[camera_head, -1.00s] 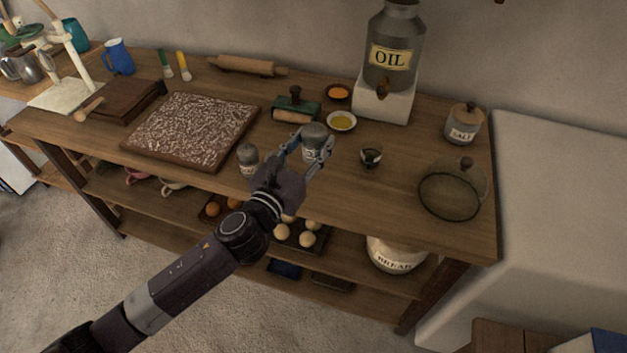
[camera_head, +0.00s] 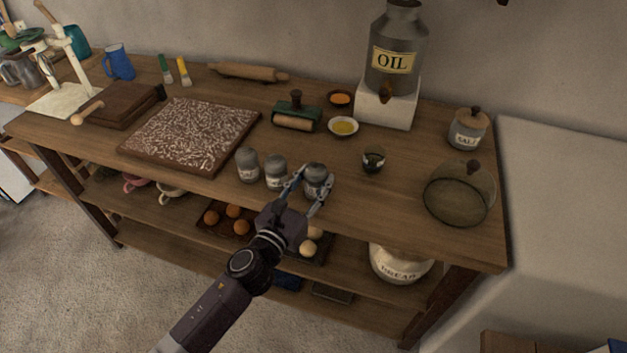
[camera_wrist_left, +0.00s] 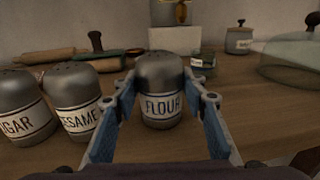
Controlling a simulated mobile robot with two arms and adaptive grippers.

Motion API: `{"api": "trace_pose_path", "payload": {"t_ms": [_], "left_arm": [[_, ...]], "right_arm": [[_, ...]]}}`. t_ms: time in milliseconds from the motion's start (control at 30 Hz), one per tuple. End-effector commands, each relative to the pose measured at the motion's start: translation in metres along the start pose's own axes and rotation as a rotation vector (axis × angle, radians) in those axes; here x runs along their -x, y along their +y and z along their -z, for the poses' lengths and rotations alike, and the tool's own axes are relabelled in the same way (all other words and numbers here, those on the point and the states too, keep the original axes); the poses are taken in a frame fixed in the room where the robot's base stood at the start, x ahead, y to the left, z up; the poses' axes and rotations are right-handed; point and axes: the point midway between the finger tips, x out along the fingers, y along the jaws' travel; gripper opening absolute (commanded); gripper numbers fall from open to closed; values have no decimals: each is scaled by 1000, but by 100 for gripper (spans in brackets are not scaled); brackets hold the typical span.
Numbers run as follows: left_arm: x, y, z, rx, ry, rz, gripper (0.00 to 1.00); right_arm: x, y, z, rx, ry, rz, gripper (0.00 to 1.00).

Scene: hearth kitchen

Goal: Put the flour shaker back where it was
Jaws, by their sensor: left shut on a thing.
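The flour shaker (camera_head: 316,178) has a grey metal top and a label reading FLOUR, clear in the left wrist view (camera_wrist_left: 161,92). It is upright at the front of the wooden counter, at the right end of a row of shakers. My left gripper (camera_head: 317,186) is shut on it, one finger on each side, also seen in the left wrist view (camera_wrist_left: 163,112). To its left stand the sesame shaker (camera_head: 276,172) and then the sugar shaker (camera_head: 247,165). Whether the flour shaker's base touches the counter is hard to tell. My right gripper is not in view.
A small dark glass (camera_head: 373,160) stands to the right, and a glass dome (camera_head: 459,194) further right. A patterned board (camera_head: 190,135) lies left. Counter around the flour shaker's right side is clear.

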Motion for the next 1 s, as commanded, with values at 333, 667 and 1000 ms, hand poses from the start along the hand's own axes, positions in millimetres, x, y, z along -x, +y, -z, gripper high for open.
{"api": "trace_pose_path", "payload": {"t_ms": [333, 667, 1000], "left_arm": [[0, 0, 3, 0, 0, 0, 57], [2, 0, -2, 1, 1, 0, 57], [70, 0, 3, 0, 3, 0, 57]], "right_arm": [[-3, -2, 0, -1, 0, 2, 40], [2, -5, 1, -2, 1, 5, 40], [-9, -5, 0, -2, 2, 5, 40]]}}
